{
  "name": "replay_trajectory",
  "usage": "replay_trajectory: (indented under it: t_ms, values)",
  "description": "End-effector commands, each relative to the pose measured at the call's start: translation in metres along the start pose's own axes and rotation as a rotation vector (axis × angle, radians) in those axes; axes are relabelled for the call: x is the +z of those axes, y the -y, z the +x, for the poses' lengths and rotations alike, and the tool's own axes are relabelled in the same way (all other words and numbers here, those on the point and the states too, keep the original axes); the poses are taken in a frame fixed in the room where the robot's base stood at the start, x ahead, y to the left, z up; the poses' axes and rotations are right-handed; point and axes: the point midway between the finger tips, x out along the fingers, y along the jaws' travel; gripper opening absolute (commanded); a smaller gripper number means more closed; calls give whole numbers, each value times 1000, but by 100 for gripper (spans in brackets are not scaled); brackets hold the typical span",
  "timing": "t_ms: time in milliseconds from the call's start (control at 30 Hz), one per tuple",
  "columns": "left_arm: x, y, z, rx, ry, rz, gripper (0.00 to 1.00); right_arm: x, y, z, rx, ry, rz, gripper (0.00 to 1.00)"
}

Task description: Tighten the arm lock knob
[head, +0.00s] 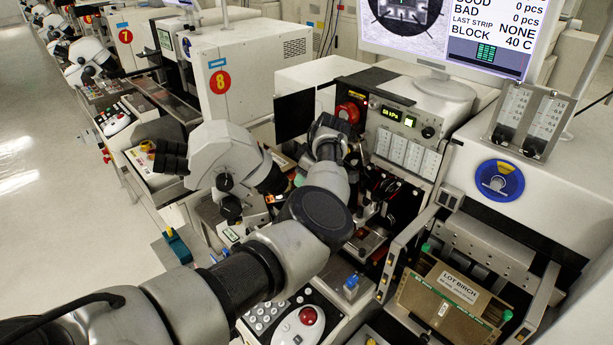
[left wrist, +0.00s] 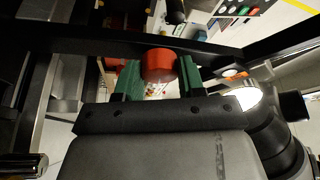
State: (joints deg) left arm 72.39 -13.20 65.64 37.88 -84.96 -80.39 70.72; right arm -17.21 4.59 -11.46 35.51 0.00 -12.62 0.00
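A red round knob (left wrist: 159,66) shows at the top middle of the left wrist view. The two green fingers of my left gripper (left wrist: 160,76) stand on either side of it, and no clear gap shows between them and the knob. Another red part (left wrist: 118,72) shows beside and behind the left finger. In the head view my left arm reaches in from the bottom left to the front of the machine, and its own links hide the fingertips. A red round part (head: 350,112) shows on the machine front just beyond the wrist. My right gripper is in neither view.
A microscope head (head: 222,152) stands just left of my left arm. A monitor (head: 450,35) is above the machine. A keypad with a red trackball (head: 308,316) lies below the arm. A box labelled LOT BIRCH (head: 452,290) sits at the right. Dark bars cross close around the left gripper.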

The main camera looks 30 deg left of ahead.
Motion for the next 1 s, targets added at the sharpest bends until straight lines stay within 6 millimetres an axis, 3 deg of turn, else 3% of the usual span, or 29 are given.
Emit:
replay_trajectory:
  t_ms: [33, 133, 467, 1000]
  values:
    - [0, 0, 0, 0, 0, 0, 30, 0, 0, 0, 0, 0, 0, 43]
    - [0, 0, 0, 0, 0, 0, 16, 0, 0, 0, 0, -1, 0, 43]
    - [-1, 1, -2, 19, -2, 50, 15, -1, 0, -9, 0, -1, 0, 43]
    - [-3, 3, -4, 177, -3, 433, 15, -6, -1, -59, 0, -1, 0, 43]
